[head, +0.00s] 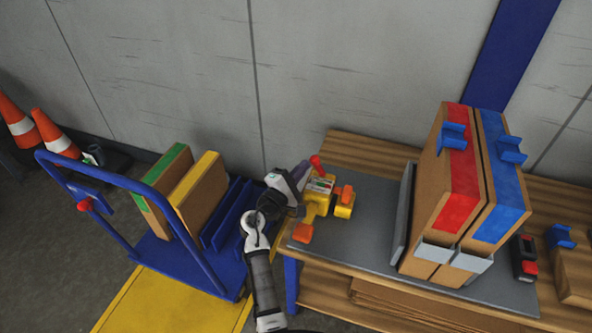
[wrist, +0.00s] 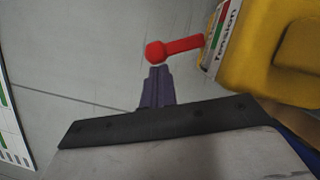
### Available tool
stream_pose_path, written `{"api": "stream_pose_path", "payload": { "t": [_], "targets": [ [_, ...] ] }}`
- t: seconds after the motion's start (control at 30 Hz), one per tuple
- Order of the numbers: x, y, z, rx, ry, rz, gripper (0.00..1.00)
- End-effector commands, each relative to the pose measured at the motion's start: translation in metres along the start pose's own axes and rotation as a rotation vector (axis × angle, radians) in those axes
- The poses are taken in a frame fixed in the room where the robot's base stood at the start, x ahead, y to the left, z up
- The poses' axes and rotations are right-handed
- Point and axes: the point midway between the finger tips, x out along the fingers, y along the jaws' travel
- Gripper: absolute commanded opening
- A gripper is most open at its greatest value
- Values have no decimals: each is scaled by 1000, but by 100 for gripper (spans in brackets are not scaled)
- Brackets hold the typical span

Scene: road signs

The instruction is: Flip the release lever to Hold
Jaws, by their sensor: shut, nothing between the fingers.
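The release lever is a red arm with a round knob (head: 316,162) on the yellow device (head: 344,210) on the table. In the wrist view, the red lever (wrist: 180,47) sticks out left from the yellow body (wrist: 262,65), beside a label reading "Tension". No "Hold" wording is readable. My gripper (head: 304,167) is at the left of the lever in the head view. In the wrist view its purple fingers (wrist: 155,72) are shut and empty, with their tips right below the knob; I cannot tell whether they touch it.
The grey mat (head: 375,225) carries two tall boxes with a red band (head: 463,185) and a blue band (head: 503,190) at the right. A blue cart (head: 190,265) with upright panels stands left of the table. Orange cones (head: 53,137) stand at the far left.

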Motion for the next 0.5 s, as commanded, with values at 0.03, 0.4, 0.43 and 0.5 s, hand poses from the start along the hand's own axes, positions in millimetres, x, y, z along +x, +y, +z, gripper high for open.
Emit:
{"api": "stream_pose_path", "payload": {
  "t": [0.03, 0.4, 0.43, 0.5],
  "targets": [
    [0, 0, 0, 0, 0, 0, 0],
    [0, 1, 2, 25, -1, -8, 0],
    [0, 1, 2, 33, -1, -10, 0],
    [1, 2, 3, 48, -1, -15, 0]
  ]
}}
